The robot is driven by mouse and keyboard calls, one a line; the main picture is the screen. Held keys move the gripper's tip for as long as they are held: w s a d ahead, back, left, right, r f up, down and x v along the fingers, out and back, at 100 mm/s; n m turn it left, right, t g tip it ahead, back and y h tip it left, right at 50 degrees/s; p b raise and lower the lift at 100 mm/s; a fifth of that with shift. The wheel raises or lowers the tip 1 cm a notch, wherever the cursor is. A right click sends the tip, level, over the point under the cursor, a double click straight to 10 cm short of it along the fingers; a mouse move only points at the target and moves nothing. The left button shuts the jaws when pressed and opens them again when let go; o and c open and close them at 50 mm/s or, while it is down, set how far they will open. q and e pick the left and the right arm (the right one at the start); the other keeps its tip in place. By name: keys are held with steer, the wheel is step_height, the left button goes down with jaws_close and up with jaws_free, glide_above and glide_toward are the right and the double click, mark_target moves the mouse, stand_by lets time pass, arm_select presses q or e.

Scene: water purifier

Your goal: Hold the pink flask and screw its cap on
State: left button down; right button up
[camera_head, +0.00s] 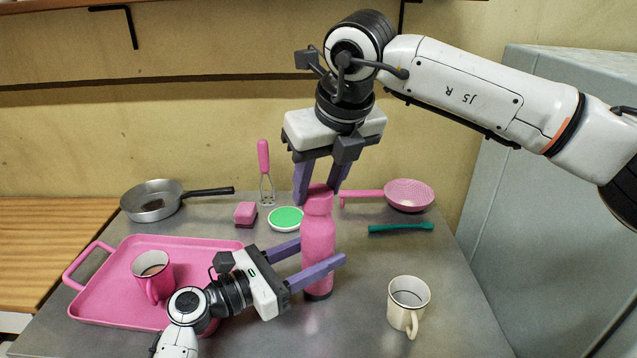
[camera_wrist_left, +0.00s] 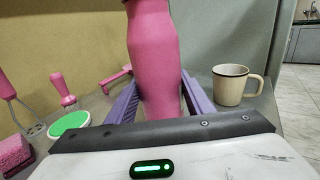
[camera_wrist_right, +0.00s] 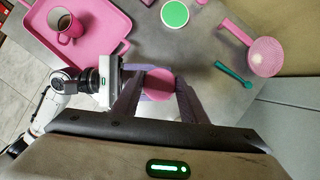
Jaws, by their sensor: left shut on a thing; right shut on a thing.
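The pink flask (camera_head: 318,245) stands upright on the grey table, right of the tray. My left gripper (camera_head: 318,262) is shut around the flask's body from the left, with its purple fingers on either side; the flask fills the space between them in the left wrist view (camera_wrist_left: 153,60). My right gripper (camera_head: 320,188) points down from above and is shut on the pink cap (camera_head: 318,191) at the flask's top. The cap also shows from above between the fingers in the right wrist view (camera_wrist_right: 158,82). I cannot tell how tightly the cap sits on the neck.
A pink tray (camera_head: 110,300) with a pink mug (camera_head: 152,275) lies at the left. A cream mug (camera_head: 408,305) stands at the right.

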steer(key=m+h, duration=0.1)
steer(key=m, duration=0.3)
steer(key=shift+a+t+h, duration=0.15)
steer(key=shift+t+h, duration=0.15)
steer(key=shift+h, duration=0.1)
steer(key=m+h, duration=0.1)
steer(key=m, duration=0.4)
steer(key=shift+h, duration=0.4)
steer(key=m+h, duration=0.1)
steer(key=m, duration=0.1)
steer(key=m+g, duration=0.1)
steer(key=m, duration=0.2)
steer(key=shift+a+h, duration=0.1)
steer(key=shift+h, duration=0.3)
steer(key=m+g, duration=0.1)
steer(key=m, duration=0.3)
steer(key=shift+h, duration=0.4)
steer(key=o, duration=1)
steer(key=shift+r, duration=0.1)
